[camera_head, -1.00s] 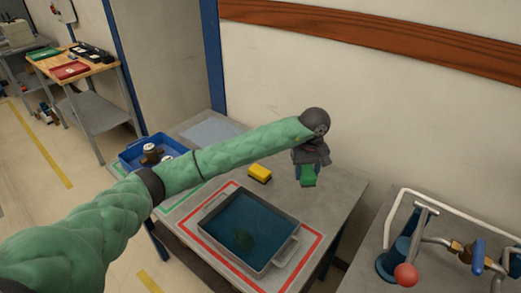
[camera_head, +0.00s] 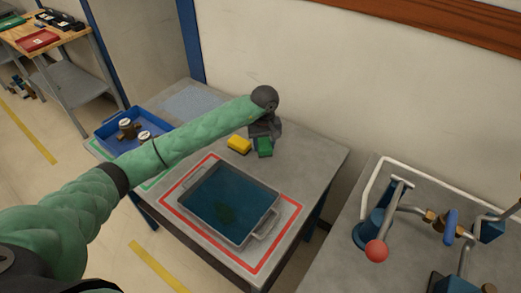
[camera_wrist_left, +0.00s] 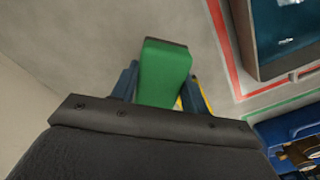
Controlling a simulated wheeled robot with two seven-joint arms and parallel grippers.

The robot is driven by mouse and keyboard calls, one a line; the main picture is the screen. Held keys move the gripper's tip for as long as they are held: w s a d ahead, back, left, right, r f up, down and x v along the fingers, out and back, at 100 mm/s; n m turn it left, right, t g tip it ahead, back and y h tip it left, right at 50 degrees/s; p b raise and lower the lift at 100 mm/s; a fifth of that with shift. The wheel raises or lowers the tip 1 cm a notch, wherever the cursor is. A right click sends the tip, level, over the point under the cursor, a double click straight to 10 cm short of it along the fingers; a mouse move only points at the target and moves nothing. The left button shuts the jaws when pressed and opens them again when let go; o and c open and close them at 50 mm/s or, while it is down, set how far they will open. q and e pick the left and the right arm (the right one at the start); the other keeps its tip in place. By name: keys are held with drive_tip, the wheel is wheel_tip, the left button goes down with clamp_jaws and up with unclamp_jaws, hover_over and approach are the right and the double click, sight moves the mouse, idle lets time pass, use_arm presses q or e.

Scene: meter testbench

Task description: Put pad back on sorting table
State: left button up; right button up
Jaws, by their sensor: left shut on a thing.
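The green pad (camera_head: 264,147) is at the back of the grey sorting table (camera_head: 310,160), beside the yellow sponge (camera_head: 239,145). My left gripper (camera_head: 264,138) is shut on the pad from above. In the left wrist view the pad (camera_wrist_left: 164,74) sits between the two blue fingers of the left gripper (camera_wrist_left: 160,92). I cannot tell whether the pad touches the table. A sliver of the yellow sponge (camera_wrist_left: 202,97) shows beside one finger. My right gripper is not in view.
A metal tray of dark liquid (camera_head: 273,197) stands inside a red outline in front of the pad. A blue bin with meters (camera_head: 106,146) is at the left. The wall is close behind. A pipe bench with a red ball knob (camera_head: 376,250) stands at the right.

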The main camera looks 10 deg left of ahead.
use_arm(q)
drive_tip(key=shift+s+a+f, duration=0.15)
drive_tip(key=shift+a+f, duration=0.15)
drive_tip(key=shift+a, duration=0.35)
wheel_tip(320, 180, down, 4)
drive_tip(key=shift+r, duration=0.25)
drive_tip(key=shift+f, duration=0.3)
drive_tip(key=shift+f, duration=0.1)
